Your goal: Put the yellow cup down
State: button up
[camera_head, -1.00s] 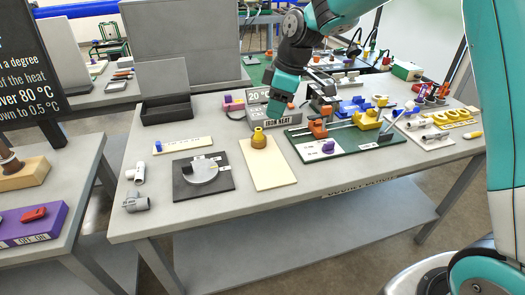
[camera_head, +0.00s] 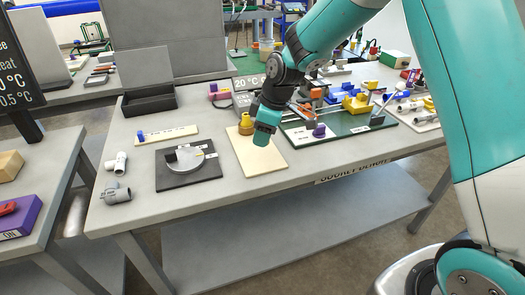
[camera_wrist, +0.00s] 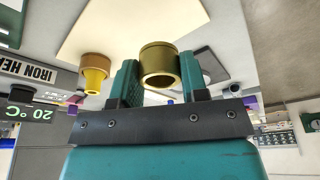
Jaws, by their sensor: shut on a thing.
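The yellow cup (camera_wrist: 158,65), a hollow gold-yellow cylinder, is between the two fingers of my gripper (camera_wrist: 160,82) in the wrist view. The fingers are shut on its sides and its open end faces the camera. In the head view my gripper (camera_head: 265,132) hangs over the cream board (camera_head: 262,162), and the cup is hidden there. A yellow tapered piece with a brownish wide end (camera_head: 246,122) stands on the board's far part, just left of my gripper; it also shows in the wrist view (camera_wrist: 95,72). I cannot tell whether the cup touches the board.
Left of the board is a dark plate with a grey disc (camera_head: 187,166). Right of it is a green base (camera_head: 335,127) with a purple piece (camera_head: 319,130) and clamps. A temperature display (camera_head: 248,84) stands behind. The board's near part is clear.

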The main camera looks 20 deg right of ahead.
aim_at(260, 161)
jog(key=shift+f, duration=3.1)
jog(key=shift+f, duration=0.15)
jog(key=o, duration=1)
jog(key=a+v, duration=0.1)
jog(key=v, duration=1.2)
jog(key=s+a+r+m, duration=0.1)
jog(key=s+a+r, duration=0.1)
jog(key=s, duration=0.7)
jog(key=s+a+r+m+g+y, duration=0.1)
jog(key=s+a+r+m, duration=0.1)
jog(key=s, duration=0.8)
jog(key=s+a+r+m, duration=0.2)
jog(key=s+r, duration=0.1)
jog(key=s, duration=0.6)
jog(key=shift+s+a+g, duration=0.3)
jog(key=shift+a, duration=0.1)
